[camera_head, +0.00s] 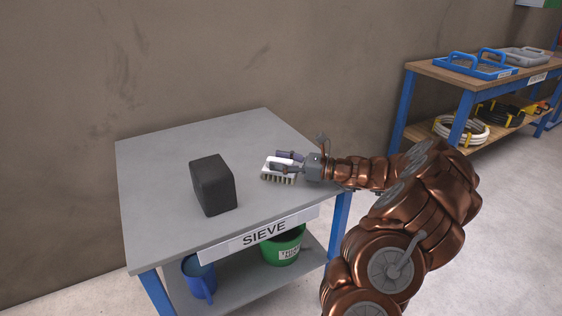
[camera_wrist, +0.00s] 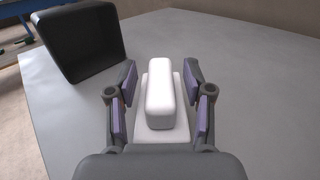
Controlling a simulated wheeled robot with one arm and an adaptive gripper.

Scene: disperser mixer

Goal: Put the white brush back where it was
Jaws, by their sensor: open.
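The white brush (camera_head: 280,169) stands on the grey table labelled SIEVE (camera_head: 245,125), toward its right side, with its bristles pointing down. In the wrist view the brush (camera_wrist: 161,95) shows its white handle block lying lengthwise on a wider white base. My gripper (camera_head: 286,163) is at the brush, coming in from the right. In the wrist view my gripper (camera_wrist: 160,100) is open, with one purple-padded finger on each side of the handle and a gap at both sides. The underside of the brush is partly hidden.
A black box (camera_head: 212,185) stands on the table left of the brush; it also shows in the wrist view (camera_wrist: 80,42). A blue jug (camera_head: 199,278) and a green bucket (camera_head: 283,246) are on the lower shelf. A second table (camera_head: 435,72) holds blue trays at the right.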

